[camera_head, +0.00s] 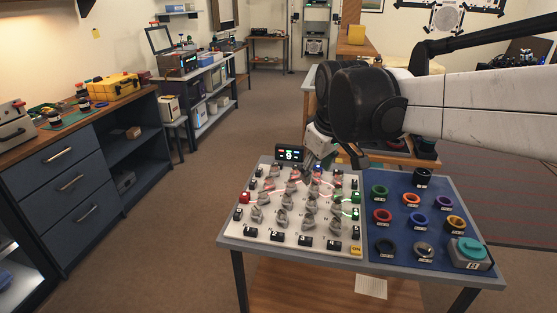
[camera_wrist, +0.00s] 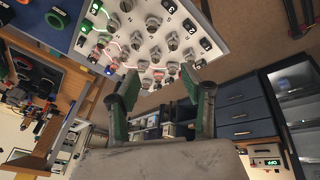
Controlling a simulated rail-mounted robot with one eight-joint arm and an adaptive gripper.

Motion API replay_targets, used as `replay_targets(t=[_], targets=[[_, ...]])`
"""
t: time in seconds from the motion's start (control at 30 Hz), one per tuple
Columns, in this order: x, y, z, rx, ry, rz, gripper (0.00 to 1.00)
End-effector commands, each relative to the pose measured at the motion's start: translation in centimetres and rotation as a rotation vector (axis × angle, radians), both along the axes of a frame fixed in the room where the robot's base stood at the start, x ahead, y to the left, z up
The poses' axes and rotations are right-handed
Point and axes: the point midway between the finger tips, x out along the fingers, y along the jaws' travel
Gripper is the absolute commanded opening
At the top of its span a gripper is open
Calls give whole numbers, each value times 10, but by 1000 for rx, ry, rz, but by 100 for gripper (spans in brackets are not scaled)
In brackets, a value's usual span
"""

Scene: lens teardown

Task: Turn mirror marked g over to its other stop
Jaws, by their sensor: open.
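The white board (camera_head: 333,240) stands on the left of the table and carries several grey mirror mounts (camera_head: 309,222) in rows. Glowing red and white beam lines run between some of them. The letters are too small to read, so I cannot tell which mount is mirror g. The board also shows at the top of the wrist view (camera_wrist: 199,43), with its mounts (camera_wrist: 152,23) beyond my fingertips. My gripper (camera_wrist: 158,80) is open, with nothing seen between its fingers. In the head view it hangs over the board's back edge, partly hidden by my arm.
A small dark display (camera_head: 290,154) stands at the board's back edge. A blue mat (camera_head: 393,261) on the right holds several coloured rings and a teal-topped device (camera_head: 469,250). A yellow button (camera_head: 356,250) sits at the board's front right corner. Black labelled blocks line the board's edges.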

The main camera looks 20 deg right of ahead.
Motion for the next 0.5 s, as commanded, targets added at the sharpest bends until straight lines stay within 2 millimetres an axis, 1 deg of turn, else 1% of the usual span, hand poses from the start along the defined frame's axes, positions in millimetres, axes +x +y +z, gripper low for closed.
replay_targets(t=[0.03, 0.27, 0.37, 0.5], targets=[[15, -5, 3, -10, 19, 24, 42], [74, -26, 1, -55, 104, 159, 42], [99, -36, -3, -69, 141, 217, 42], [133, -51, -14, -85, 191, 302, 42]])
